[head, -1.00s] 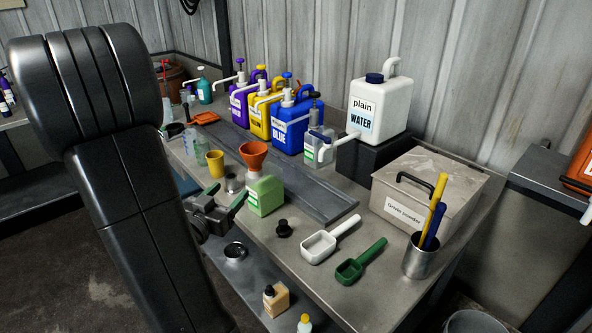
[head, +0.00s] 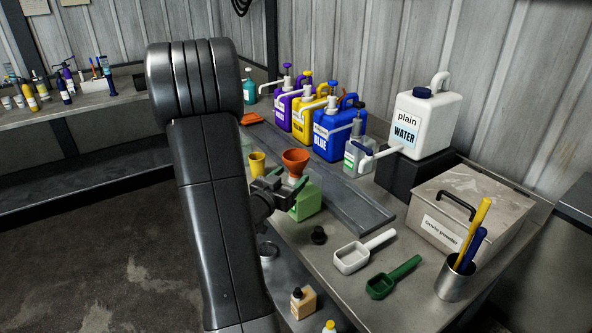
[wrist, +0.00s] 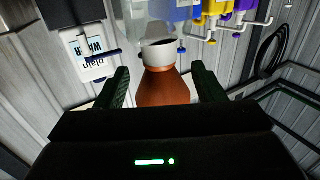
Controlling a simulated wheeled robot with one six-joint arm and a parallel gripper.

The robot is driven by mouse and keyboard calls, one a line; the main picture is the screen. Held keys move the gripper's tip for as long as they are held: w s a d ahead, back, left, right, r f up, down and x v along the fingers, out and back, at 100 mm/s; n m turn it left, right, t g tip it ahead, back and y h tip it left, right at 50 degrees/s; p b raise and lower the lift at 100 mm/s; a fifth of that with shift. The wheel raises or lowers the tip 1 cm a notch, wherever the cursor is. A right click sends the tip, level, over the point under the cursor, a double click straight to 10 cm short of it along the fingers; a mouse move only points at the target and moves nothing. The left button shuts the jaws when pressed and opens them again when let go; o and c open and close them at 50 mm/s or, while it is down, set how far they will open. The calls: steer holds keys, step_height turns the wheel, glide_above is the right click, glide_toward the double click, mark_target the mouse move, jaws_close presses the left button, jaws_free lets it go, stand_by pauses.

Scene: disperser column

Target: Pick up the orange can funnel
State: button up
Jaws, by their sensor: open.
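The orange funnel (head: 295,157) stands wide mouth up on the light green can (head: 306,204) near the table's front edge. My gripper (head: 289,180) is open, just below the funnel's mouth and in front of the can's top. In the wrist view, which looks upside down, the orange funnel (wrist: 164,88) lies between the two spread green-black fingers of my gripper (wrist: 160,84), with gaps on both sides. A pale, rounded piece shows at the funnel's narrow end. Part of the can is hidden behind my gripper in the head view.
A yellow cup (head: 257,163) stands left of the funnel. A black stopper (head: 319,235), a white scoop (head: 352,258) and a green scoop (head: 381,285) lie to the right. Pump jugs, including a blue one (head: 335,135), and the water jug (head: 424,120) stand behind.

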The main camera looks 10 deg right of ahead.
mark_target(292, 174)
steer(key=x, duration=0.3)
steer(key=shift+w+d+p, duration=0.15)
steer(key=shift+w+p, duration=0.05)
steer(key=shift+p, duration=0.15)
steer(key=c, duration=1.2)
steer(key=shift+c, duration=0.2)
steer(key=shift+r, duration=0.1)
